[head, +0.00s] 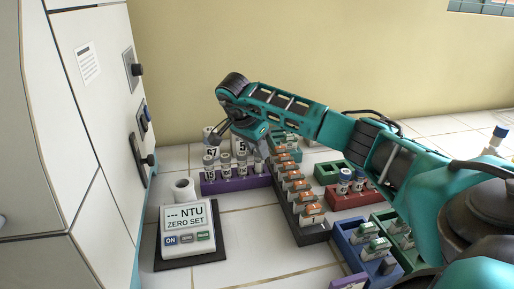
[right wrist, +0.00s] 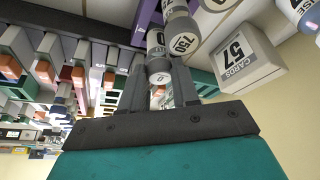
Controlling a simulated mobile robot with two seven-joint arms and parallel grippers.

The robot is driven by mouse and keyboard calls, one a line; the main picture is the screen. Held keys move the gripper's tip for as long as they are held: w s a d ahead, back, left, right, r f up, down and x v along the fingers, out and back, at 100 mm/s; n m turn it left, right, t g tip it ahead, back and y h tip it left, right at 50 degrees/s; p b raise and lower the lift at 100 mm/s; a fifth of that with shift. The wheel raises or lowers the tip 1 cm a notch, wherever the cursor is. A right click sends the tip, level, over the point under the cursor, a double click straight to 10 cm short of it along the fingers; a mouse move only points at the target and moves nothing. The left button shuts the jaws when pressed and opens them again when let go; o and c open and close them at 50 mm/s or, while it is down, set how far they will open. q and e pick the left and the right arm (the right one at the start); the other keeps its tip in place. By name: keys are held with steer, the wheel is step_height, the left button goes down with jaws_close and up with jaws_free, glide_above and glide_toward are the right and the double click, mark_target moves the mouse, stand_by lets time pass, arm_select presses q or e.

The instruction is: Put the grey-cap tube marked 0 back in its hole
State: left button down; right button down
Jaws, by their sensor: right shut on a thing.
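My right gripper (head: 262,150) reaches down at the right end of the purple rack (head: 236,185). In the right wrist view its fingers (right wrist: 163,88) are shut on the grey-cap tube marked 0 (right wrist: 160,77), whose cap top faces the camera. In the head view this tube cannot be told apart under the hand. Other grey-cap tubes (head: 225,167) stand in the purple rack. One marked 750 (right wrist: 183,42) is close beside the held tube in the right wrist view. The held tube's lower end and its hole are hidden, so I cannot tell whether it is in the hole. My left gripper is out of view.
A dark rack with orange-cap vials (head: 312,237) runs just right of the purple rack. Boxes, one marked 57 (right wrist: 236,56), stand behind it. The NTU meter (head: 187,225) is in front. Red (head: 350,200) and blue (head: 355,253) racks lie right.

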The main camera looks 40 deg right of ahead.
steer(key=shift+f, duration=0.25)
steer(key=c, duration=0.8)
jaws_free()
steer(key=p+v, duration=0.1)
steer(key=v, duration=1.1)
steer(key=shift+r+p, duration=0.3)
steer(key=shift+r, duration=0.1)
